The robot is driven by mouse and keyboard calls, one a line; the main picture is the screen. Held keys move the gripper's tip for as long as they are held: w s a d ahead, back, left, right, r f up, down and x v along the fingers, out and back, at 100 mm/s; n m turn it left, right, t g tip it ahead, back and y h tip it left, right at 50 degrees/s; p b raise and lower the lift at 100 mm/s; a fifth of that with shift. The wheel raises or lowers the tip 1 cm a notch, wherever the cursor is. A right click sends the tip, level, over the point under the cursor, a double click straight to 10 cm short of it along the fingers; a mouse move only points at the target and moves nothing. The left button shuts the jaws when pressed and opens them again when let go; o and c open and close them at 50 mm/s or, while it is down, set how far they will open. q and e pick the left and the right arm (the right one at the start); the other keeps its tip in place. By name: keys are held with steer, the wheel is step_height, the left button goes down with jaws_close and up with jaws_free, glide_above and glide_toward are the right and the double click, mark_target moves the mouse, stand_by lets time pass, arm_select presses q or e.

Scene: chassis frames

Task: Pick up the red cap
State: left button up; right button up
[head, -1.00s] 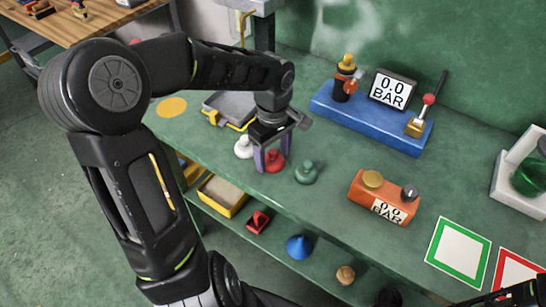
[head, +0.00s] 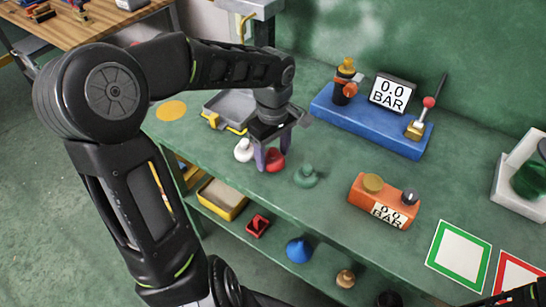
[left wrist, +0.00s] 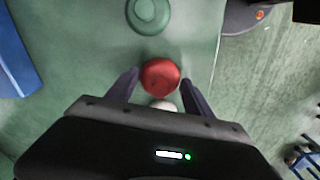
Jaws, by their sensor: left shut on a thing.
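The red cap (head: 275,161) is at the near edge of the green bench, between the white cap (head: 243,150) and the green cap (head: 305,176). My left gripper (head: 273,158) points down over it and is shut on it, one finger on each side. In the left wrist view the red cap (left wrist: 160,77) sits between the two fingers, with the white cap (left wrist: 163,105) partly hidden behind the gripper body and the green cap (left wrist: 148,14) ahead. I cannot tell whether the red cap is clear of the bench. My right gripper is not in view; only a dark piece of my arm shows at bottom right.
A blue unit with a gauge (head: 368,122) stands at the back, and an orange gauge block (head: 383,203) to the right. A grey tray (head: 228,106) lies behind the gripper. Green-framed (head: 458,256) and red-framed (head: 518,272) squares are at right. A lower shelf holds several small parts.

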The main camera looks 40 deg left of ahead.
mark_target(273, 150)
arm_select(q)
step_height(273, 150, up, 8)
steer(key=shift+r, duration=0.15)
stand_by(0.7)
